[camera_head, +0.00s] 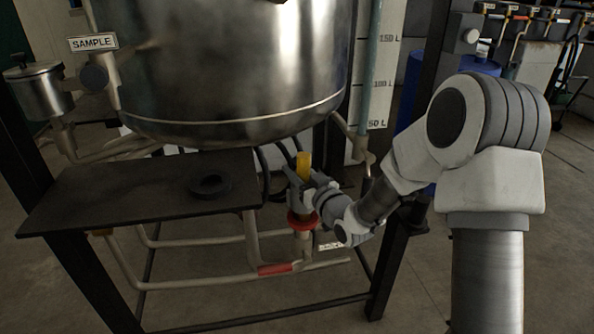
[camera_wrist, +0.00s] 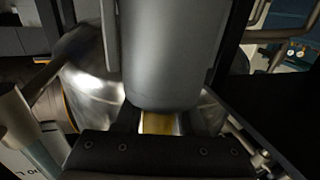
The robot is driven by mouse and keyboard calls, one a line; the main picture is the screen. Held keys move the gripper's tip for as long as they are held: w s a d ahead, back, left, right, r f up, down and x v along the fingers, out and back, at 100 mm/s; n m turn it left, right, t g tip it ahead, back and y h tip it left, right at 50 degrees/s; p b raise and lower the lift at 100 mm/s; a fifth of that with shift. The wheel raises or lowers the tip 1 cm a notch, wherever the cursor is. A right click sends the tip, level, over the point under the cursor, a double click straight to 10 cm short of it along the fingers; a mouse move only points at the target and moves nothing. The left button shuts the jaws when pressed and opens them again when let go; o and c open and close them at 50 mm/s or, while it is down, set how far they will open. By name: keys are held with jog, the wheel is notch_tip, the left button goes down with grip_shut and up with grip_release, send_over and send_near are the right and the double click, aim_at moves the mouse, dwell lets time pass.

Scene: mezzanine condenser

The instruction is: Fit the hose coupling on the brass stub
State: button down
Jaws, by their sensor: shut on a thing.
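My gripper (camera_head: 302,182) is shut on a yellow, upright piece (camera_head: 304,162), which I take to be the hose coupling. Its top shows above the fingers, below the steel vessel. In the wrist view a yellow band (camera_wrist: 158,123) shows between the fingers, partly hidden by a large grey cylindrical form above it. A yellowish part just below my gripper, above a red ring (camera_head: 301,222) on an upright pipe, may be the brass stub. My fingers cover the place where the two would meet, so I cannot tell whether they touch.
A big steel vessel (camera_head: 225,65) hangs just above. A dark shelf (camera_head: 110,190) with a black ring (camera_head: 210,185) on it is to the left. Dark frame posts, beige pipes (camera_head: 200,279) with a red section, and dark hoses surround my gripper closely.

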jog(key=shift+f+b, duration=0.95)
jog(key=shift+f, duration=0.65)
jog(key=c, duration=0.5)
grip_release()
jog(key=shift+o, duration=0.3)
jog(key=shift+f, duration=0.1)
jog(key=p+v, duration=0.5)
jog(key=v, duration=1.2)
jog(key=shift+s, duration=0.25)
jog(key=shift+d, duration=0.1)
